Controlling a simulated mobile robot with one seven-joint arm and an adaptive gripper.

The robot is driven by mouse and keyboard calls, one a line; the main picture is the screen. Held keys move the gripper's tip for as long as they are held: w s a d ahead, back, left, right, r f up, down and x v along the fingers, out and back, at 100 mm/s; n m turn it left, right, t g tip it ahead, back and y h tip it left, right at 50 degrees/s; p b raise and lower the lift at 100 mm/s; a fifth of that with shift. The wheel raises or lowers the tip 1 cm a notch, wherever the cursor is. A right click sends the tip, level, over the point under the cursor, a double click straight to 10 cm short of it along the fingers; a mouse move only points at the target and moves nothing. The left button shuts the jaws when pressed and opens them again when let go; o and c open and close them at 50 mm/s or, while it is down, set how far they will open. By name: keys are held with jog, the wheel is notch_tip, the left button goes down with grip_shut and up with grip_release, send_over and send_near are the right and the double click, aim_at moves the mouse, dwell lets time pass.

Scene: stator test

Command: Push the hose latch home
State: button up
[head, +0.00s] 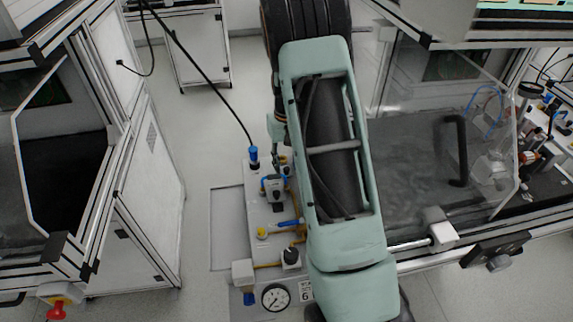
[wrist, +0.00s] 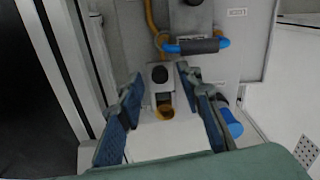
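My gripper (wrist: 160,78) is open in the wrist view, its two blue-padded fingers spread apart. Between the fingers is a pale block (wrist: 159,92) with a round black part (wrist: 160,75) and a yellow-orange ring (wrist: 165,112) below it. I see no finger closed on them. A blue and black handle-like fitting (wrist: 197,46) lies beyond the fingertips. I cannot tell for certain which part is the hose latch. In the head view, a black hose ends at a blue connector (head: 253,154) at the panel's far end. My arm hides much of the panel there.
The grey panel (head: 256,222) carries a boxed fitting (head: 274,188), a blue-handled valve (head: 289,223), a black knob (head: 291,257) and a gauge (head: 276,297). A blue part (wrist: 229,122) sits close outside the right finger. A clear-walled enclosure (head: 400,150) stands right; floor is open left.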

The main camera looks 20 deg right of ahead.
jog(key=shift+f, duration=0.35)
jog(key=shift+c, duration=0.6)
grip_shut()
